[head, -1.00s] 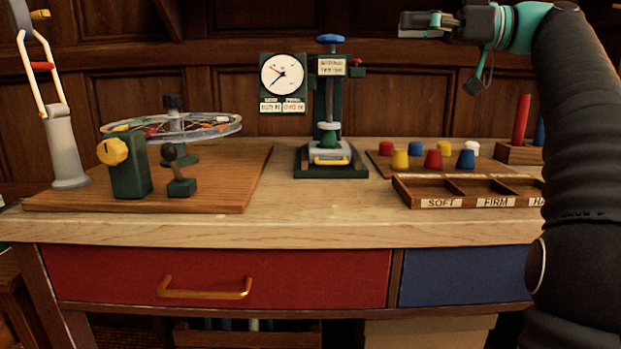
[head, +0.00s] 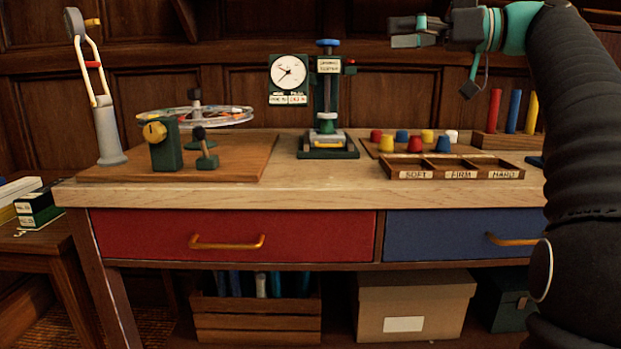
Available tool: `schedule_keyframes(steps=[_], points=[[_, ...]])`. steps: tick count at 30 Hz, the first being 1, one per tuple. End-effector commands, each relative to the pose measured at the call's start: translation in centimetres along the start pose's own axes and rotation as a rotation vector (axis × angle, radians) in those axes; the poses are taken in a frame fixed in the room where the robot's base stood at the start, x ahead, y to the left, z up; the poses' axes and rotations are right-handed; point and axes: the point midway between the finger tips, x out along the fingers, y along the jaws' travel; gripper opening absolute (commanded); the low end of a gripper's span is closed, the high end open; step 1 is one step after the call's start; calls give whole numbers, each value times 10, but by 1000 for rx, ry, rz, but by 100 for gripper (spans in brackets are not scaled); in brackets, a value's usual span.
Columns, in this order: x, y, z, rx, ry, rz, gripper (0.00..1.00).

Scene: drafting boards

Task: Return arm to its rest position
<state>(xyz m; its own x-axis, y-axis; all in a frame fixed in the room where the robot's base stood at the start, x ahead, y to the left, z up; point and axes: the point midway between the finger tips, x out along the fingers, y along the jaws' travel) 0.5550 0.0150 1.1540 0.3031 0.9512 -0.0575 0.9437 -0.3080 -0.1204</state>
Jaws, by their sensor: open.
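My gripper (head: 402,32) is at the upper right of the head view, raised well above the bench and in front of the wood-panelled wall. It points to the left, its jaws are apart and nothing is between them. My black arm rises along the right edge and bends over at the top. It hides part of the bench's right end.
The bench (head: 310,188) holds a green press (head: 327,110) with a dial, a wheel rig (head: 165,150), several coloured plugs, a sorting tray (head: 455,174) and upright rods (head: 514,112). Red (head: 300,228) and blue (head: 430,229) drawers are shut. A cardboard box (head: 412,305) stands below.

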Motion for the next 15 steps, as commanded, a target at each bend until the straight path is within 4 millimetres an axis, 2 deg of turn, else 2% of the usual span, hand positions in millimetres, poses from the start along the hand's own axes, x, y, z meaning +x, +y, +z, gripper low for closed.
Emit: schedule_keyframes(steps=[8, 11, 14, 15], points=[[22, -4, 31, 177, -87, 111, 89], [31, -9, 51, 261, -135, 170, 89], [39, -18, 82, 364, -199, 252, 89], [42, -22, 98, 410, -230, 293, 89]])
